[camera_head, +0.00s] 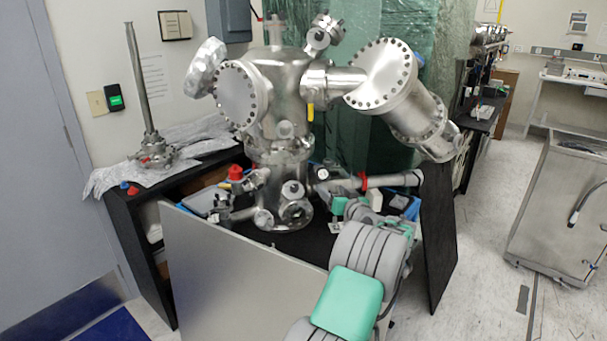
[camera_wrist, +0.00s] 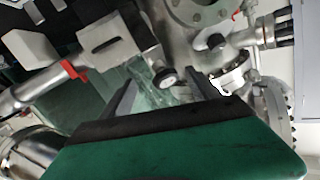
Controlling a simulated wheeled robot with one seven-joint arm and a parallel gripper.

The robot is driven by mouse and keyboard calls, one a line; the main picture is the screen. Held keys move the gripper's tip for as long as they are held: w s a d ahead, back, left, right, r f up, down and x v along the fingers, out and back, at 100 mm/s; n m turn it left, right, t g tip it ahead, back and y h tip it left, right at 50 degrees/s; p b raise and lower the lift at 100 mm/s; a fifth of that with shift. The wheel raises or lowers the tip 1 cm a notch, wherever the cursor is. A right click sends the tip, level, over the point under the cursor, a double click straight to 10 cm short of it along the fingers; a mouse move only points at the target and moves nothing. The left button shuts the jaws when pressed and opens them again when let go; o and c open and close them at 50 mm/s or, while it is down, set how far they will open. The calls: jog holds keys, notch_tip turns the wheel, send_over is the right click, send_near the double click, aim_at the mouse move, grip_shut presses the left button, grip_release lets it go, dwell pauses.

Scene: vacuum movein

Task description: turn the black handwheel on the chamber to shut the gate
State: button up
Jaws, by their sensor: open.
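The steel chamber (camera_head: 280,95) stands on the black bench, with flanges and ports around it. A small round dark-rimmed wheel with a pale face (camera_wrist: 167,76) shows in the wrist view and looks like the handwheel; it also appears low on the chamber's right side in the head view (camera_head: 323,174). My gripper (camera_wrist: 165,88) is open, with one dark finger on each side of the wheel in the picture. I cannot tell whether the fingers reach around it; I see no contact. In the head view my arm largely hides the gripper. The gate itself is not visible.
A pipe with a red clamp (camera_head: 363,181) runs right from the chamber, close to my gripper. A grey panel (camera_head: 235,285) leans at the bench front. A large flanged cylinder (camera_head: 400,95) overhangs at the right.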

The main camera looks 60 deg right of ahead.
aim_at(323, 175)
jog(key=w+d+n, duration=0.1)
jog(key=w, duration=0.1)
jog(key=w+d+r+n+p, duration=0.1)
jog(key=w+d+n, duration=0.1)
jog(key=w+d+r+n+p, duration=0.1)
jog(key=w, duration=0.1)
jog(key=shift+w+d+r+n+t+h, duration=0.15)
jog(key=shift+d+r+n+t+h, duration=0.1)
jog(key=shift+d+n+t+h, duration=0.15)
jog(key=shift+c, duration=0.5)
jog(key=c, duration=1.3)
jog(key=shift+o, duration=0.2)
